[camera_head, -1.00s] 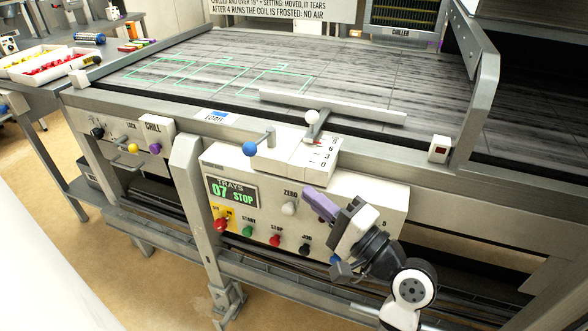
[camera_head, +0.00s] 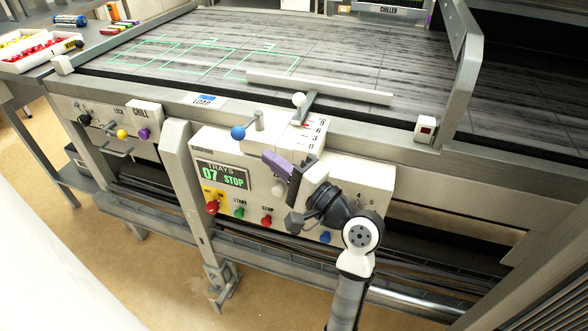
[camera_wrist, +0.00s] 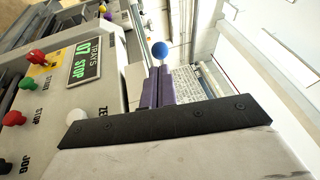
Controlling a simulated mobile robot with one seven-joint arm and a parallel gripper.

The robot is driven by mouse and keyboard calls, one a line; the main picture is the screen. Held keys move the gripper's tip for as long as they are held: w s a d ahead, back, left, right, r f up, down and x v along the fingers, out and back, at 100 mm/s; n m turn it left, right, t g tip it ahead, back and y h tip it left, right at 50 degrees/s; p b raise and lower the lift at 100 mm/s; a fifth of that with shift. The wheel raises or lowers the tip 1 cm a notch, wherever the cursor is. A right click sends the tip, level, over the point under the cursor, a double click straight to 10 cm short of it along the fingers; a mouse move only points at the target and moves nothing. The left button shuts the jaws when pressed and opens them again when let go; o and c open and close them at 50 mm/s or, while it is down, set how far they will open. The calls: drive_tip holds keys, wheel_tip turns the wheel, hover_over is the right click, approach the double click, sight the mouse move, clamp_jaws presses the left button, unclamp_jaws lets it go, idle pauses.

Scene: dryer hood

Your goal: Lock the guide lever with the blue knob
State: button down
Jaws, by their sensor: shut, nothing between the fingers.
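The blue knob (camera_head: 238,133) sits on the end of a short arm on top of the control box, left of the guide lever (camera_head: 299,101) with its white ball and numbered scale. The guide bar (camera_head: 318,87) lies across the belt behind them. My gripper (camera_head: 268,157), with purple fingers, is shut and empty in front of the box, below and to the right of the blue knob and apart from it. In the wrist view the blue knob (camera_wrist: 159,50) shows just beyond the tips of the shut purple fingers (camera_wrist: 158,72).
The control box front carries a TRAYS 07 STOP display (camera_head: 223,176) and several coloured buttons, with a red one (camera_head: 212,207) at left. A grey post (camera_head: 183,170) stands left of the box. A side rail (camera_head: 462,80) rises at the belt's right.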

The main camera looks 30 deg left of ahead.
sight(243, 138)
drive_tip(key=p+x, duration=0.1)
drive_tip(key=x, duration=0.4)
drive_tip(key=shift+a, duration=0.3)
